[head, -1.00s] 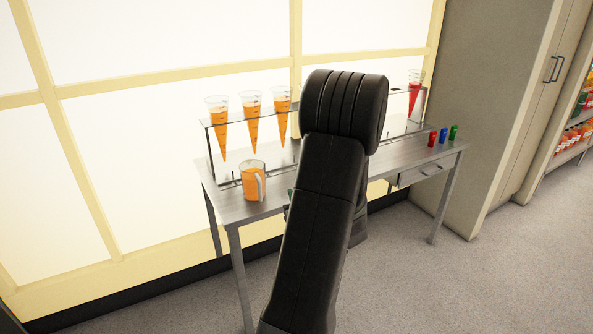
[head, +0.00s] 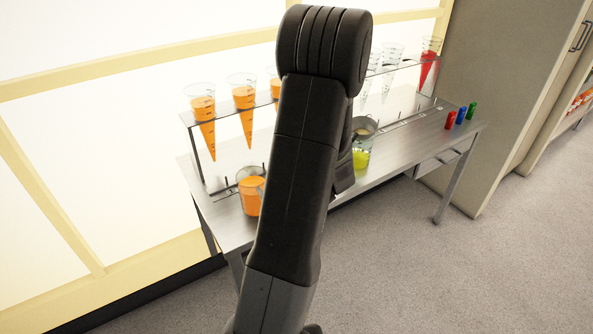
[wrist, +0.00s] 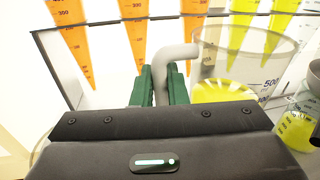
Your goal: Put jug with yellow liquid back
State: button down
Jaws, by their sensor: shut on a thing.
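The jug with yellow liquid (wrist: 243,68) is clear and has a white handle (wrist: 178,54). In the wrist view my gripper (wrist: 164,78) has its green fingers closed on that handle, with the jug's body to the right. In the head view a clear vessel with yellow-green liquid (head: 361,159) shows just right of my arm, over the table (head: 408,150). My arm hides the fingers there. I cannot tell whether the jug touches the tabletop.
A jug with orange liquid (head: 250,196) stands on the table's left part. A rack (head: 192,122) behind holds orange cones (head: 203,115), clear cones and a red cone (head: 428,68). Red, blue and green small items (head: 461,116) stand at the right end. Another clear vessel (wrist: 300,125) is close at right.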

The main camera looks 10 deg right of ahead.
jog(key=shift+w+f, duration=0.2)
jog(key=shift+w, duration=0.05)
jog(key=shift+f+b, duration=0.45)
jog(key=shift+f, duration=4.3)
jog(key=shift+f+b, duration=0.2)
jog(key=shift+b, duration=0.1)
jog(key=c, duration=1.4)
grip_release()
jog(key=shift+c, duration=0.2)
jog(key=shift+r, duration=0.1)
jog(key=shift+r+p, duration=0.15)
jog(key=shift+p, duration=0.2)
jog(key=s+d+b, duration=0.1)
jog(key=s, duration=1.1)
jog(key=shift+d, duration=0.35)
